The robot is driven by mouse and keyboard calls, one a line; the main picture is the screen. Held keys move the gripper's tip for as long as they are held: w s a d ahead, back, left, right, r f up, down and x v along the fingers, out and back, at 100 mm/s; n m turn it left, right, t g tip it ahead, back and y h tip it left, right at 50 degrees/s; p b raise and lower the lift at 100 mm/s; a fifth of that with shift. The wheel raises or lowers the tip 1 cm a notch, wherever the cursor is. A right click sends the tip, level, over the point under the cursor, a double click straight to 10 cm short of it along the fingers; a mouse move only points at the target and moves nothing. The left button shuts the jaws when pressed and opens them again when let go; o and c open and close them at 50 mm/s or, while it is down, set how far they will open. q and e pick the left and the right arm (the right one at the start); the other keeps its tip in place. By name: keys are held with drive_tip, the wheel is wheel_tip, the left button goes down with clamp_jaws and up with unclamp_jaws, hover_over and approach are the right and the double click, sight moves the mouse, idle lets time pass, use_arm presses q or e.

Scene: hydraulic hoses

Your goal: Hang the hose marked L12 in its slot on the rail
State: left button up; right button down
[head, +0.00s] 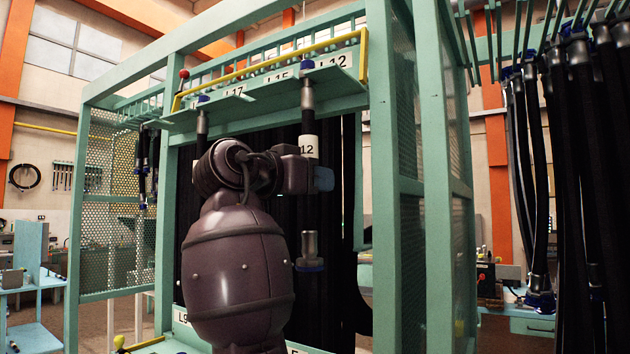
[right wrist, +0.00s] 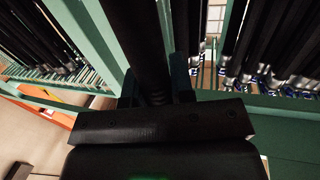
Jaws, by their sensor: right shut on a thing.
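The hose marked L12 (head: 308,123) is black, with a pale tag (head: 308,147) reading "12". Its metal top fitting (head: 308,95) and blue collar (head: 307,65) are at the front edge of the green rail (head: 270,103), near the L12 label (head: 333,60). I cannot tell whether the collar rests in the slot. My right gripper (head: 318,178) is shut on the hose just below the tag. In the right wrist view the hose (right wrist: 135,35) runs between the fingers (right wrist: 153,88). A metal fitting with a blue flange (head: 309,250) hangs below the gripper. My left gripper is not in view.
A yellow bar (head: 270,68) runs above the rail labels. Another hose fitting (head: 202,122) hangs at the rail farther left. Green frame posts (head: 395,180) stand close right of the hose. Several dark hoses (head: 590,150) hang at the far right.

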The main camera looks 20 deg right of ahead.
drive_tip(key=c, duration=0.9)
unclamp_jaws()
